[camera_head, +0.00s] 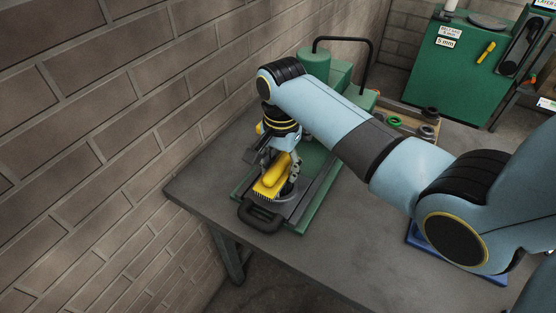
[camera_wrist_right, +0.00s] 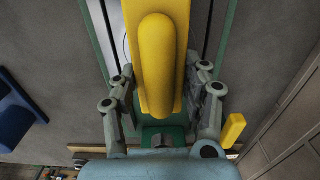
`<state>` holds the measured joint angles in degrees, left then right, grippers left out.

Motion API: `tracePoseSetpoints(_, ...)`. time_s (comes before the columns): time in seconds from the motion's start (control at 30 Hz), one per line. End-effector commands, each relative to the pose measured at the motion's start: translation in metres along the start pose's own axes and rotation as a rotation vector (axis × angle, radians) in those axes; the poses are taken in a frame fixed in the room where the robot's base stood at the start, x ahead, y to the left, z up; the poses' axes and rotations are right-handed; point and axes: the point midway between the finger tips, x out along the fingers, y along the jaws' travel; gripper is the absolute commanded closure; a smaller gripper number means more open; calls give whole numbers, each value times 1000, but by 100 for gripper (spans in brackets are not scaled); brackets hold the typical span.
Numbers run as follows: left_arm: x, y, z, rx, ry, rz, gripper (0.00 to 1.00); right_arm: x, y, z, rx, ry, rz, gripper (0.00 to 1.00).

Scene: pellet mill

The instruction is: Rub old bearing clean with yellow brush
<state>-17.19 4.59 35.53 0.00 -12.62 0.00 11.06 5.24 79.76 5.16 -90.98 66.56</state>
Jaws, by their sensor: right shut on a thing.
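The yellow brush (camera_head: 268,187) is in my right gripper (camera_head: 278,172), over the green press at the table's left end. Its dark bristles point down towards a grey round part (camera_head: 288,203) on the press plate, perhaps the old bearing; I cannot tell whether they touch. In the right wrist view, the brush's yellow back and handle (camera_wrist_right: 157,60) lie between the two fingers (camera_wrist_right: 160,105), which are shut on it. The brush hides what lies below it. My left gripper is in neither view.
The green press (camera_head: 318,212) has a black front handle (camera_head: 259,216) and stands on the grey table (camera_head: 215,180) close to the brick wall. A wooden tray (camera_head: 405,124) with rings lies behind my right arm. A blue item (camera_head: 470,268) lies partly under the arm. A green cabinet (camera_head: 440,75) stands behind.

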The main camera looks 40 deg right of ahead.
Motion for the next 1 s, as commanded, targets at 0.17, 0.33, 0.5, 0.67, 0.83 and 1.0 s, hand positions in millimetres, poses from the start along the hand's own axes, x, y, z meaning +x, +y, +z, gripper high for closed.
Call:
tracePoseSetpoints(0.17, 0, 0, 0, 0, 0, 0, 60, 0, 0, -18, 0, 2, 2, 100)
tracePoseSetpoints(0.33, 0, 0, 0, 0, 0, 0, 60, 0, 0, -26, 0, 0, 0, 100)
tracePoseSetpoints(0.5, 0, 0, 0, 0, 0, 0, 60, 0, 0, -26, 0, 0, 0, 100)
tracePoseSetpoints(0.67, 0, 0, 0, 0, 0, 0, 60, 0, 0, -26, 0, 0, 0, 100)
tracePoseSetpoints(0.83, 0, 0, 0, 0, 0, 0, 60, 0, 0, -21, 0, -1, 0, 100)
tracePoseSetpoints(1.0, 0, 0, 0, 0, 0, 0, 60, 1, 0, -7, -1, -3, 0, 100)
